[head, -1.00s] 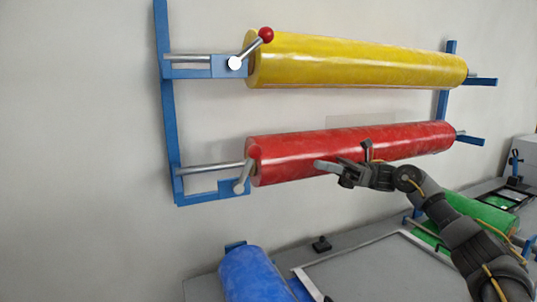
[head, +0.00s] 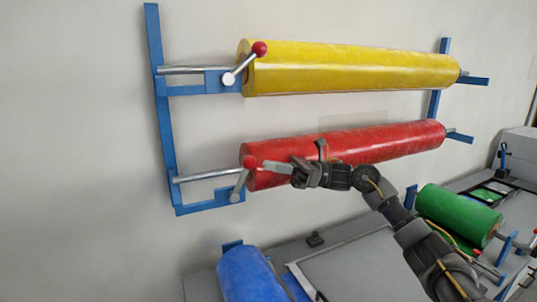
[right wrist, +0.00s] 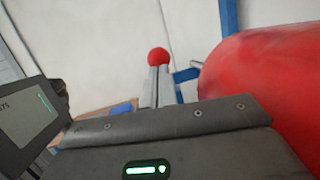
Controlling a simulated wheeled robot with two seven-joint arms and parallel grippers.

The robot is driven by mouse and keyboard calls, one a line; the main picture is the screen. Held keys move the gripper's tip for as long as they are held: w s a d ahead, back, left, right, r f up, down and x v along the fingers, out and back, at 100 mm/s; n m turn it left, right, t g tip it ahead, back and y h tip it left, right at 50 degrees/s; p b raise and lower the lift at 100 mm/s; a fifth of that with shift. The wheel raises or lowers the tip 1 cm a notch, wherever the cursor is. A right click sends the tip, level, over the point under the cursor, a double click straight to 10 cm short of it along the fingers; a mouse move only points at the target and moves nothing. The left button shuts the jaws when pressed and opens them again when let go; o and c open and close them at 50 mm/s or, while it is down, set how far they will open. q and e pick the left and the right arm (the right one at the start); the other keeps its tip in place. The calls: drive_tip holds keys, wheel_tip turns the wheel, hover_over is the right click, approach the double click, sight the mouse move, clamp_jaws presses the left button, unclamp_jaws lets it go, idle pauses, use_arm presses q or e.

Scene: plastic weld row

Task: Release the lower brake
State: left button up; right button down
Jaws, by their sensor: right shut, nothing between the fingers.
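The lower brake lever (head: 241,180) stands at the left end of the red roll (head: 375,146), on the lower arm of the blue wall rack. It is a metal rod with a red ball knob (head: 249,161) on top, tilted slightly right. My right gripper (head: 268,167) is shut and empty, in front of the red roll's left end, its fingertips just right of the knob. In the right wrist view the red ball (right wrist: 158,56) shows just beyond the fingertips; I cannot tell whether they touch. My left gripper is not in view.
The yellow roll (head: 350,69) hangs above, with its own brake lever (head: 245,65) and red knob. The blue rack (head: 160,110) is fixed to the wall. Below are a grey bench with a blue roll (head: 246,273) and a green roll (head: 458,214). The wall space left of the rack is clear.

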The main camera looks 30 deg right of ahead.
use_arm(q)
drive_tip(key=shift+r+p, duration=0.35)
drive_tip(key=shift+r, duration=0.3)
use_arm(e)
drive_tip(key=shift+x, duration=0.85)
